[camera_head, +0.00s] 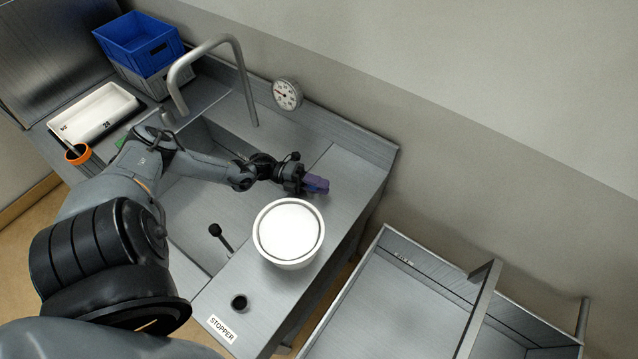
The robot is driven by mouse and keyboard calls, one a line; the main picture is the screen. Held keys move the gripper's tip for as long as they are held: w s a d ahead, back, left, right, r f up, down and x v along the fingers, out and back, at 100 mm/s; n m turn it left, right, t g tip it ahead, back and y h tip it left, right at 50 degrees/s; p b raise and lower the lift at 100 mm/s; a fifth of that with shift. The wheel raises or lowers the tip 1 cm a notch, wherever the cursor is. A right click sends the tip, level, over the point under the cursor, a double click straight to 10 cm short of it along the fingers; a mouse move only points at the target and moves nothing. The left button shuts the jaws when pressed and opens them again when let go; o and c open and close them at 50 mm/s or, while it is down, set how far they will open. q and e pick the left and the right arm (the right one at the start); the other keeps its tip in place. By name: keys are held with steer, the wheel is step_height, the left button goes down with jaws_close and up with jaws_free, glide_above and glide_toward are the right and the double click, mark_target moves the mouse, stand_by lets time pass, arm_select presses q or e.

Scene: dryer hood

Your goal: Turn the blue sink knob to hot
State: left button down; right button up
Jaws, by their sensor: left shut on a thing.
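My left arm reaches across the sink from the left. Its gripper (304,182) is at the right end of the basin, over the metal counter, shut on a purple-blue piece that I take for the blue sink knob (318,184). The fingers and wrist hide part of it, and its turn position cannot be read. A round white dial with a red pointer (287,95) is on the wall behind the sink. The grey faucet (238,75) arches over the basin. My right gripper is not in view.
A white round pot (289,232) stands on the counter just below the gripper. A black-knobbed lever (223,238) and a hole by the STOPPER label (222,328) are nearer. Blue (139,43) and grey crates, a white tray (96,115) and an orange cup (78,153) are at left.

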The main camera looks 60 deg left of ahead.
arm_select(q)
steer(key=n+t+y+p, duration=0.1)
steer(key=y+p, duration=0.1)
steer(key=n+t+y+p, duration=0.2)
steer(key=p, duration=0.1)
steer(key=n+t+y+p, duration=0.1)
steer(key=n+y+p, duration=0.1)
steer(key=shift+w+a+r+t, duration=0.2)
steer(key=shift+a+r+t, duration=0.05)
steer(key=shift+t, duration=0.15)
steer(key=n+y+p, duration=0.1)
steer(key=n+t+y+p, duration=0.1)
steer(key=y, duration=0.1)
steer(key=shift+w+a+f, duration=0.1)
steer(key=shift+a, duration=0.1)
steer(key=shift+a+f+n+y+p, duration=0.15)
steer(key=shift+n+y+p, duration=0.55)
steer(key=shift+y, duration=0.6)
steer(key=shift+t, duration=0.3)
steer(key=c, duration=1)
jaws_free()
steer(key=shift+c, duration=0.2)
